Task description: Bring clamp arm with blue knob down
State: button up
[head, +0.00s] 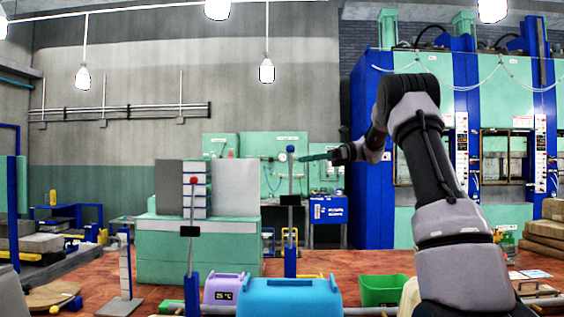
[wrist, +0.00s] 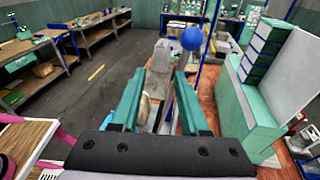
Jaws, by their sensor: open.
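The clamp arm with the blue knob (head: 290,149) stands upright in the head view, its thin rod rising from a blue post (head: 290,262). In the wrist view the blue knob (wrist: 192,38) shows beyond my fingertips, a little right of the middle. My gripper (head: 303,158) reaches in from the right in the head view, level with the top of the rod and close to it in the picture. In the wrist view my gripper (wrist: 160,78) has its two teal fingers apart, with no object held between them. I cannot tell the exact gap to the knob.
A second upright clamp arm with a red knob (head: 193,181) stands to the left. A purple box with a display (head: 225,289), a blue box (head: 290,298) and a green bin (head: 384,290) sit in front. A green cabinet (head: 185,255) stands behind.

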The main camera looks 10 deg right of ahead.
jog(key=w+a+m+y, duration=0.1)
jog(key=w+a, duration=0.2)
jog(key=a, duration=0.5)
jog(key=shift+w+a+f+y, duration=0.15)
jog(key=shift+a+f+y, duration=0.05)
jog(key=shift+a+y, duration=0.15)
grip_shut()
dwell(1.5)
